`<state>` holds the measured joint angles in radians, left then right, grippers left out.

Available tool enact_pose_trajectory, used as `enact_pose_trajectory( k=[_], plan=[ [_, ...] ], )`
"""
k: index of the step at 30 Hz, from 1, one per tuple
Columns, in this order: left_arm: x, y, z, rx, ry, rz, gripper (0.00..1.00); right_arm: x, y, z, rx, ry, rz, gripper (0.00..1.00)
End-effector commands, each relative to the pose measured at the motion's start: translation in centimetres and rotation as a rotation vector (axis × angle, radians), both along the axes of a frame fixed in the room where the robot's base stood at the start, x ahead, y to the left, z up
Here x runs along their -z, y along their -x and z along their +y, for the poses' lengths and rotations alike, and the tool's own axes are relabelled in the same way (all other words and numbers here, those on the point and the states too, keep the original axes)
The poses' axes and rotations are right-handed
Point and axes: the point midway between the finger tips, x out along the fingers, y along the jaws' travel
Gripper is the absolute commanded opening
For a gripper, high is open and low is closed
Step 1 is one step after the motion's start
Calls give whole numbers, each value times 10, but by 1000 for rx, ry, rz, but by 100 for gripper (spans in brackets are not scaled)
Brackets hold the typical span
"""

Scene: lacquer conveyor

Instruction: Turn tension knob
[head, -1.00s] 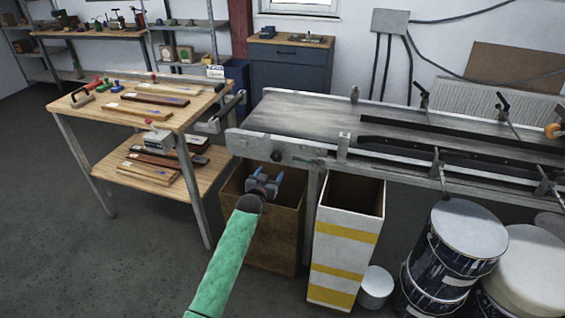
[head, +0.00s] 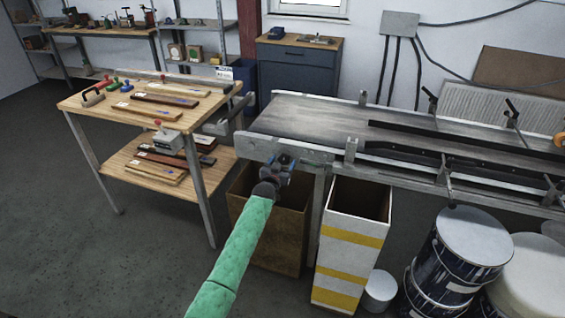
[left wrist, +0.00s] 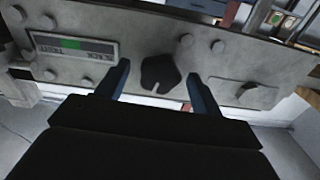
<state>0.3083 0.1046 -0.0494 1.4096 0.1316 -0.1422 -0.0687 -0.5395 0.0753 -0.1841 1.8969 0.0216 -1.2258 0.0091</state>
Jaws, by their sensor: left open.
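The tension knob (left wrist: 160,73) is a dark, lobed knob on the grey metal end plate (left wrist: 215,62) of the conveyor. In the left wrist view it shows between the two blue fingers of my left gripper (left wrist: 158,70). The fingers are open, one on each side of the knob, with a gap to it on both sides. I cannot tell how deep the fingertips reach along it. In the head view my left gripper (head: 279,170) is in front of the conveyor's near left corner and hides the knob. My right gripper is not in view.
A label with a green patch (left wrist: 70,44) and several bolts are on the plate. Below the gripper stands an open brown bin (head: 265,235), beside a white and yellow striped bin (head: 348,240). A wooden workbench (head: 95,112) is at left, paint drums (head: 440,265) at right.

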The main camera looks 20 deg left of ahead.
Motion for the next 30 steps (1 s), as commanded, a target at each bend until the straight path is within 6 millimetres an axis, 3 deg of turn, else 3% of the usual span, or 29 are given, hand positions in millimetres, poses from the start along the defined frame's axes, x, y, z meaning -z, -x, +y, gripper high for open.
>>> enact_pose_trajectory(
  k=[7,14,23,30],
  plan=[
    [0,-1,0,0,0,0,67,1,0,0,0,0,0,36],
    [0,-1,0,0,0,0,24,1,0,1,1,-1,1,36],
    [0,-1,0,0,29,2,22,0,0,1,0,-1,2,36],
    [1,-1,0,-1,148,6,22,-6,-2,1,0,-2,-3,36]
  ],
)
